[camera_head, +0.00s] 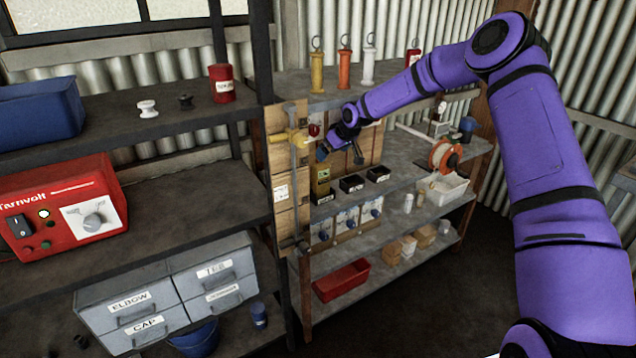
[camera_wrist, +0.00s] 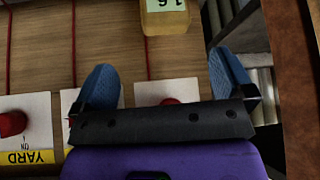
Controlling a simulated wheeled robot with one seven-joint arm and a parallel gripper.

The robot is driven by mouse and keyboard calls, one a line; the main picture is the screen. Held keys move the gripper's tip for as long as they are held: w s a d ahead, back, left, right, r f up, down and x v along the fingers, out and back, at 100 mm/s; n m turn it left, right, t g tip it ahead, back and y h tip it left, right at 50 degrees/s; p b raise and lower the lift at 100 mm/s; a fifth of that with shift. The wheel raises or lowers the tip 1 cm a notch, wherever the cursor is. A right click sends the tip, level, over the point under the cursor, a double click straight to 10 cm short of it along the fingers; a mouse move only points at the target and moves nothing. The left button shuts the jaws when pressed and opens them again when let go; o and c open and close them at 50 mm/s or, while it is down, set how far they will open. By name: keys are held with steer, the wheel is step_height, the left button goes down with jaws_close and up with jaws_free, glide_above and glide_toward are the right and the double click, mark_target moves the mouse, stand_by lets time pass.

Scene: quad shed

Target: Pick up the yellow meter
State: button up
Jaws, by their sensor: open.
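The yellow meter (camera_wrist: 166,20) is a small yellow block with a pale label, at the top edge of the wrist view and partly cut off by it. In the head view, a yellowish box (camera_head: 320,187) on the wooden board just below my gripper looks like the same meter. My gripper (camera_wrist: 163,78) is open, with its two blue fingers spread wide and nothing between them. The meter is beyond the fingertips, roughly in line with the gap, and not touched. In the head view my gripper (camera_head: 322,151) is in front of the board.
The wooden board (camera_head: 283,215) carries a pipe with a yellow valve (camera_head: 290,137). White switch plates with red knobs (camera_wrist: 165,92) lie close under my fingers. Two black boxes (camera_head: 352,184) sit right of the meter. Steel shelving (camera_head: 200,195) stands left.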

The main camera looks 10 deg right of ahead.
mark_target(322, 164)
steer(key=x, duration=0.5)
steer(key=shift+a+f, duration=0.1)
steer(key=shift+f, duration=0.05)
steer(key=x, duration=0.4)
steer(key=shift+s+a+f, duration=0.15)
steer(key=shift+a+f, duration=0.1)
steer(key=shift+a, duration=0.05)
steer(key=shift+w+a+f, duration=0.15)
steer(key=shift+w+f, duration=0.1)
steer(key=shift+f, duration=0.2)
steer(key=shift+c, duration=0.5)
steer(key=c, duration=1)
steer(key=shift+c, duration=0.3)
steer(key=shift+r, duration=0.2)
